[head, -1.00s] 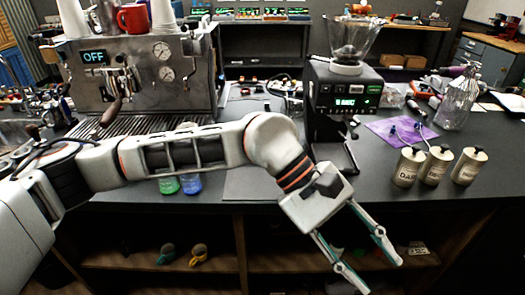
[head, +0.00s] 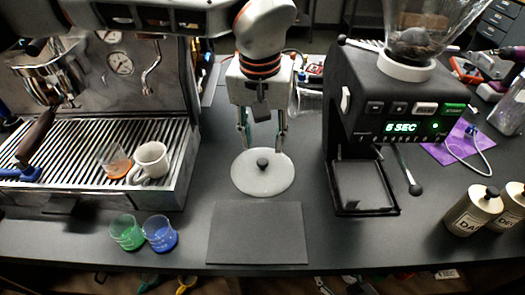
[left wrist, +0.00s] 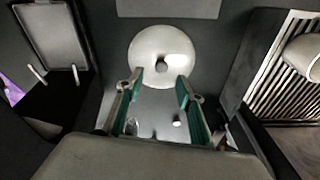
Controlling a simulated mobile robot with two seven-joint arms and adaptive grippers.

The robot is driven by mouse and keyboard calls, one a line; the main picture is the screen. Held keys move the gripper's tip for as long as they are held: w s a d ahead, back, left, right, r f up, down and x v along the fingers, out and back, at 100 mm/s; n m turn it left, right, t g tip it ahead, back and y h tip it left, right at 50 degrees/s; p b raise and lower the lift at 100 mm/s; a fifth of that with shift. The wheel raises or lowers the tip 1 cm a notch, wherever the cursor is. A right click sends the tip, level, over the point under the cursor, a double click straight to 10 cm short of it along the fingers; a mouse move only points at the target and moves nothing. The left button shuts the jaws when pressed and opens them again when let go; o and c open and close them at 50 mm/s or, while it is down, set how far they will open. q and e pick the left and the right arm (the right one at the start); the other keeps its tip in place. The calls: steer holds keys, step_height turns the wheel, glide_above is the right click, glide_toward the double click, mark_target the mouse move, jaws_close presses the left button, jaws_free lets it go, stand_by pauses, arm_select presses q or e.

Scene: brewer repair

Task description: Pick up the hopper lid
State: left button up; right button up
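The hopper lid (head: 250,181) is a round, pale disc with a small dark knob (head: 263,163) at its centre. It lies flat on the dark counter between the espresso machine and the grinder. It also shows in the left wrist view (left wrist: 147,46). My left gripper (head: 263,146) points down above and behind the lid's far edge. In the left wrist view its two green-padded fingers (left wrist: 157,88) are spread apart with nothing between them, and the knob shows just beyond their tips. My right gripper is not in view.
The espresso machine (head: 160,190) stands left, with a cup and a glass on its tray. The grinder (head: 350,110) stands right. A dark mat (head: 257,234) lies in front of the lid. Green (head: 126,232) and blue (head: 160,233) glasses stand at the front left.

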mark_target(262, 161)
arm_select(q)
step_height(262, 161, down, 2)
steer(key=shift+s+f, duration=0.1)
steer(key=shift+w+f, duration=0.25)
steer(key=shift+f, duration=0.65)
steer(key=shift+w+f, duration=0.25)
steer(key=shift+f, duration=0.6)
steer(key=shift+w+f, duration=0.25)
steer(key=shift+f, duration=0.65)
jaws_close()
